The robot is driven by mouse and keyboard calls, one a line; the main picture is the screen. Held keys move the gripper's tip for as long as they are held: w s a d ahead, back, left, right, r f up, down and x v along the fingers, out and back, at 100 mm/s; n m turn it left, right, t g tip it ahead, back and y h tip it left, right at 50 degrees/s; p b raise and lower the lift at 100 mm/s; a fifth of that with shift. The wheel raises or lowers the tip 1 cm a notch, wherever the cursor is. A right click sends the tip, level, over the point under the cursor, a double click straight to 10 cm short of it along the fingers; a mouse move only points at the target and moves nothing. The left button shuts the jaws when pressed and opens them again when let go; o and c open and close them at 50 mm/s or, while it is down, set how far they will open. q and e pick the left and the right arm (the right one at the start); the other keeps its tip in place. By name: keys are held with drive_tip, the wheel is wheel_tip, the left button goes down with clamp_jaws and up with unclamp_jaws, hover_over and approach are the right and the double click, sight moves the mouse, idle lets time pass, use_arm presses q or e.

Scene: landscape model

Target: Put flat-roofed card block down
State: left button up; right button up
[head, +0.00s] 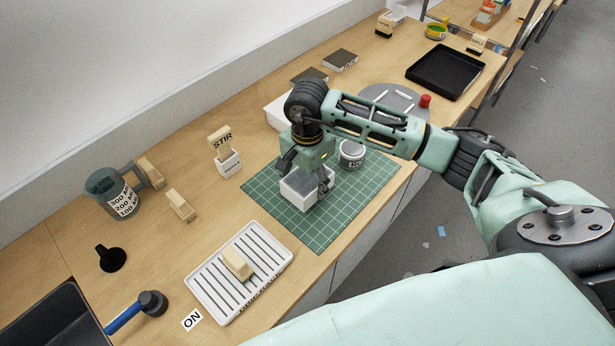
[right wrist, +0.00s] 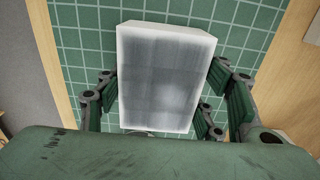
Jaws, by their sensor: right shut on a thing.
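The flat-roofed card block (head: 300,190) is a white box with a grey flat top. It is at the green cutting mat (head: 333,222), over its left-middle part. My right gripper (head: 307,181) is above the block with its fingers down on either side, shut on it. In the right wrist view the block (right wrist: 160,75) fills the space between the fingers of the gripper (right wrist: 165,97), with the mat's grid (right wrist: 85,30) behind it. I cannot tell whether the block's underside touches the mat. My left gripper is not in view.
A round tin (head: 352,154) stands just right of the gripper on the mat. A white box (head: 281,112) is behind my arm. A STIR holder (head: 229,163) stands left of the mat, and a slatted white tray (head: 215,285) lies in front. The mat's front part is clear.

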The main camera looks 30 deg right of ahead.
sight(307, 177)
drive_tip(key=shift+f, duration=0.15)
drive_tip(key=o, duration=1.2)
drive_tip(key=shift+c, duration=0.2)
drive_tip(key=shift+r, duration=0.25)
drive_tip(key=shift+w+r, duration=0.1)
drive_tip(key=shift+r, duration=0.15)
wheel_tip(307, 177, up, 11)
drive_tip(key=b, duration=0.3)
drive_tip(key=shift+f+b, duration=0.2)
drive_tip(key=shift+b, duration=0.15)
drive_tip(key=shift+r, duration=0.4)
